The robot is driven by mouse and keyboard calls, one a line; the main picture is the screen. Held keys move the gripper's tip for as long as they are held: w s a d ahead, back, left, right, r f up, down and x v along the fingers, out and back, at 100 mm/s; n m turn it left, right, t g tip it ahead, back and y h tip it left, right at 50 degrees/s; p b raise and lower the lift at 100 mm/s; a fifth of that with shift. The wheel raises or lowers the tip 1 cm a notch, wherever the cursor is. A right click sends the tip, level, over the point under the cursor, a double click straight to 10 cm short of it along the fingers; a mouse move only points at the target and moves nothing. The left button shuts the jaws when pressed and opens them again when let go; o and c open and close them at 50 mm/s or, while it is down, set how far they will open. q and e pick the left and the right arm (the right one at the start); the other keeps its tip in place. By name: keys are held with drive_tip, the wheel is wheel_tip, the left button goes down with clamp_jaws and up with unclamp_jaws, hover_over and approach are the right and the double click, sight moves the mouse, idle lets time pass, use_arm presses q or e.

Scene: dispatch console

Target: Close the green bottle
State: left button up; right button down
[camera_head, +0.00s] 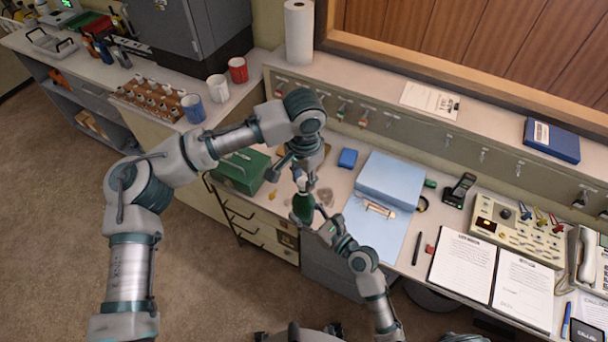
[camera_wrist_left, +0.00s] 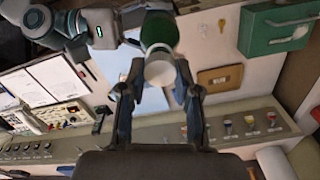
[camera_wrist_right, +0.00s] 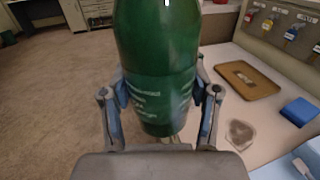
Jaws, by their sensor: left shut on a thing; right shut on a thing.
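The green bottle (camera_head: 303,208) stands roughly upright near the desk's front edge, with white printing on its side in the right wrist view (camera_wrist_right: 158,70). My right gripper (camera_head: 317,211) is shut around its body from the side. A white cap (camera_wrist_left: 160,70) is at the bottle's top end, between the fingers of my left gripper (camera_head: 300,179), which comes from above and is shut on it. Cap and bottle look in line, but I cannot tell whether the cap is seated. The neck is mostly hidden in the left wrist view.
A green metal box (camera_head: 240,171) stands left of the bottle. A brown tray (camera_wrist_right: 243,80), a small blue box (camera_head: 348,158) and a light-blue case (camera_head: 390,178) are close by. The console (camera_head: 515,230) is right.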

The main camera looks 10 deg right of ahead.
use_arm(q)
drive_tip(key=shift+f, duration=0.55)
idle(0.4)
